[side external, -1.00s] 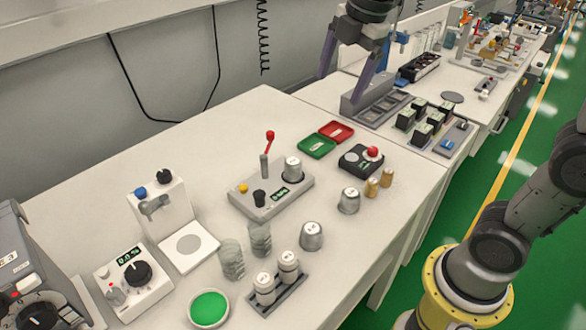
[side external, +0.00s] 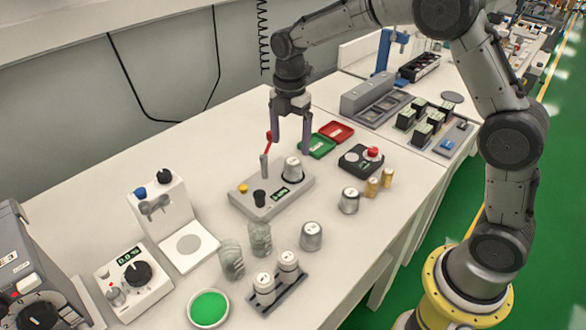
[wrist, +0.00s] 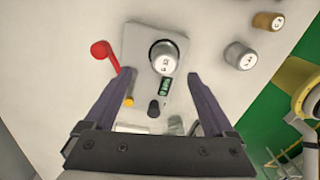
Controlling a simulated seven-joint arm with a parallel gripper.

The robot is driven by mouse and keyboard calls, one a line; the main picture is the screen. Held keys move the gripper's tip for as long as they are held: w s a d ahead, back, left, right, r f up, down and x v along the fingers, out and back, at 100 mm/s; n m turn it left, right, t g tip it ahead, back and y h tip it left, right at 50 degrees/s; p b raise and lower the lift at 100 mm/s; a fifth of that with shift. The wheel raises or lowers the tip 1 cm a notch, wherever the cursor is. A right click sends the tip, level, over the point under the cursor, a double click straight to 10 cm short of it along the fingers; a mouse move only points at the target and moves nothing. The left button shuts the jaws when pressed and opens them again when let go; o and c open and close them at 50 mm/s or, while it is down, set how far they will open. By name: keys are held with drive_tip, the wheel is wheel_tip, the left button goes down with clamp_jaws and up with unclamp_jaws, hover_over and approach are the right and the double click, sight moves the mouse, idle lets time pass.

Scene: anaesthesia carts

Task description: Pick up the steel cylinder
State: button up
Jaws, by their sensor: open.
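Several steel cylinders with marked pale tops are in the side view. One steel cylinder (side external: 292,169) stands upright on a grey device with a red-knobbed lever (side external: 266,150). My gripper (side external: 291,148) is open and empty above that device, pointing down. In the wrist view this cylinder (wrist: 163,61) lies just beyond the gap between my open fingertips (wrist: 160,76), apart from both. Other steel cylinders stand on the table (side external: 311,237), beside two brass ones (side external: 349,202), and in a dark holder (side external: 264,290). I cannot tell which one the task names.
The red lever stands close to my left finger. Green (side external: 317,147) and red (side external: 337,131) trays lie behind, with a black box with a red button (side external: 361,159) at right. Two glass jars (side external: 260,239) and a green dish (side external: 208,309) are nearer.

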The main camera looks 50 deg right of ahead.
sight(293, 161)
drive_tip(key=shift+f, duration=0.75)
drive_tip(key=f, duration=0.2)
drive_tip(key=s+f, duration=0.1)
drive_tip(key=f, duration=0.1)
drive_tip(key=shift+w+f, duration=0.1)
drive_tip(key=shift+f, duration=0.55)
drive_tip(key=shift+r, duration=0.1)
clamp_jaws()
